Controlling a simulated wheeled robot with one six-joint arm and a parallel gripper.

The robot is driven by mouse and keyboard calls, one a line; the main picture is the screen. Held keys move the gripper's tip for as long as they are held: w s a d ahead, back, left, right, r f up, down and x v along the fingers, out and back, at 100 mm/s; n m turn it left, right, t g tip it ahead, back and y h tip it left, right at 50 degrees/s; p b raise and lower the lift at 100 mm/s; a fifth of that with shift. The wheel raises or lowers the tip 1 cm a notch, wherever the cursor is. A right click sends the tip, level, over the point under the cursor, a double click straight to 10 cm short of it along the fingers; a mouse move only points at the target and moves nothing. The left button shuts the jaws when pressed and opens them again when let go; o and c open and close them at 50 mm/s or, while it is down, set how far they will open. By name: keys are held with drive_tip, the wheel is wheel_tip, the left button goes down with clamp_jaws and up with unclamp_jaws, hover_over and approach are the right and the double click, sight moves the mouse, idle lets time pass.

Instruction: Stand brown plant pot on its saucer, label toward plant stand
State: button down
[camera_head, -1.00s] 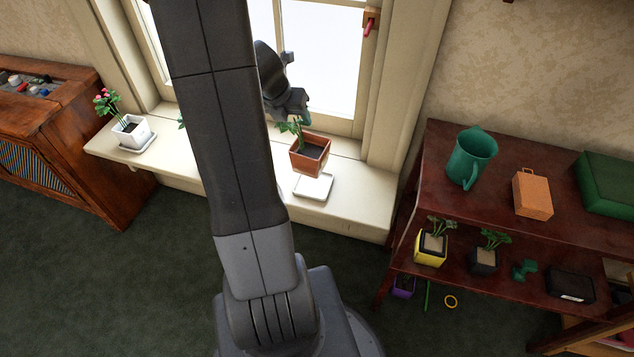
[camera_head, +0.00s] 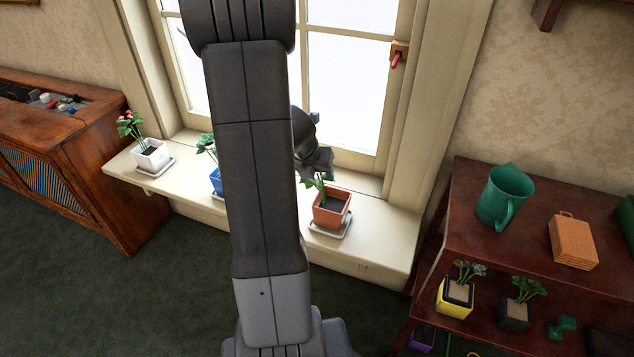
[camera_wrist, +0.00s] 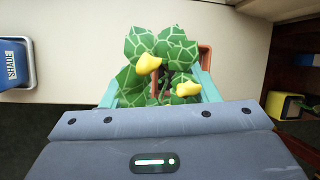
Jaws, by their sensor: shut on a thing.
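The brown plant pot (camera_head: 331,211) is upright over its white saucer (camera_head: 318,232) on the window sill. The saucer's rim shows around the pot's lower edge; I cannot tell whether the pot touches it. My gripper (camera_head: 318,174) is shut on the pot from above and behind, partly hidden by the pot's leaves. In the wrist view, teal fingers stand either side of patterned green leaves with yellow parts, and a bit of the brown pot (camera_wrist: 206,57) shows. No label shows on its visible faces. The dark red wooden plant stand (camera_head: 463,237) is at the right.
A blue pot (camera_head: 215,180), labelled SHADE in the wrist view (camera_wrist: 13,64), stands left of the brown pot, partly behind my arm. A white pot (camera_head: 150,155) is farther left. The sill right of the brown pot is clear. The window stands close behind.

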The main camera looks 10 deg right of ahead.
drive_tip(key=shift+f, duration=0.4)
drive_tip(key=shift+f, duration=0.15)
drive_tip(key=c, duration=0.5)
unclamp_jaws()
drive_tip(key=shift+r, duration=0.25)
drive_tip(key=p+v, duration=0.5)
drive_tip(key=v, duration=0.7)
drive_tip(key=shift+s+f, duration=0.1)
